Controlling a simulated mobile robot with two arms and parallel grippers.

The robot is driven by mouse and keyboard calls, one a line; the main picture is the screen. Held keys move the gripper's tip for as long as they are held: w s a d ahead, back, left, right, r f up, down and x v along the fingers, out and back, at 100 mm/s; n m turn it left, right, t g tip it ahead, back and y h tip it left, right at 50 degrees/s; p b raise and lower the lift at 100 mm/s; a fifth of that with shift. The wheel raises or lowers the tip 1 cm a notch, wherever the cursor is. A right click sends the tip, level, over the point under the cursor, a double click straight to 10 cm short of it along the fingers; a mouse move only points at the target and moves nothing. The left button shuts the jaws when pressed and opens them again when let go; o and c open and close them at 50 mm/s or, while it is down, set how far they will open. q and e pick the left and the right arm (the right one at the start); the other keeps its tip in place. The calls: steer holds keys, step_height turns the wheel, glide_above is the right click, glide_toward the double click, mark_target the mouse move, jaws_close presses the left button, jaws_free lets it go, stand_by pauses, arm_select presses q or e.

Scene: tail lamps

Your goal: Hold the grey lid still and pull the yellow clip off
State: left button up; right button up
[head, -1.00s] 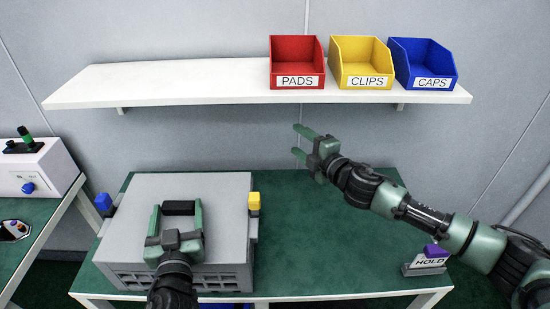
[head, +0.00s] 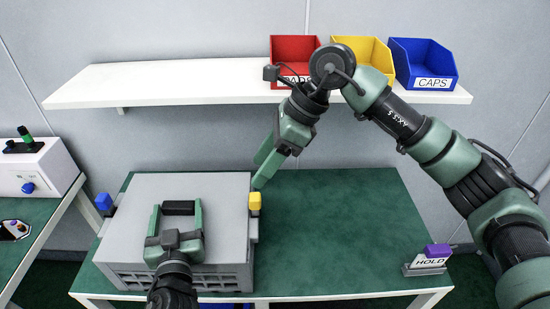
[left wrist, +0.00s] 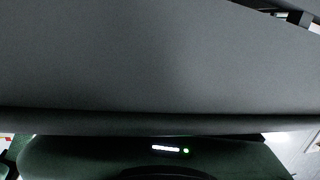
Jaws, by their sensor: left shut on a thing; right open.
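The grey lid (head: 215,190) covers a grey crate (head: 225,278) on the green table. Its grey surface also fills most of the left wrist view (left wrist: 160,60). The yellow clip (head: 255,202) sits at the lid's right edge. My left gripper (head: 179,208) is over the lid, shut on the black handle (head: 179,208) that lies between its fingers. My right gripper (head: 263,170) points down just above and beside the yellow clip. It is open and holds nothing that I can see; whether its fingertip touches the clip is unclear.
A blue clip (head: 103,202) is at the crate's left side. A HOLD sign (head: 428,262) with a purple top stands at the table's right. Red (head: 295,50), yellow (head: 360,52) and blue (head: 423,62) bins stand on the white shelf (head: 190,82).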

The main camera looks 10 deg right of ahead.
mark_target(255, 196)
steer(key=shift+t+h, duration=0.3)
steer(key=shift+h, duration=0.6)
steer(key=x, duration=0.3)
steer(key=d+x, duration=0.1)
steer(key=x, duration=0.3)
steer(key=d+x, duration=0.1)
steer(key=x, duration=0.2)
steer(key=shift+w+a+f, duration=0.2)
steer(key=shift+w+f, duration=0.1)
steer(key=shift+f, duration=0.35)
jaws_close()
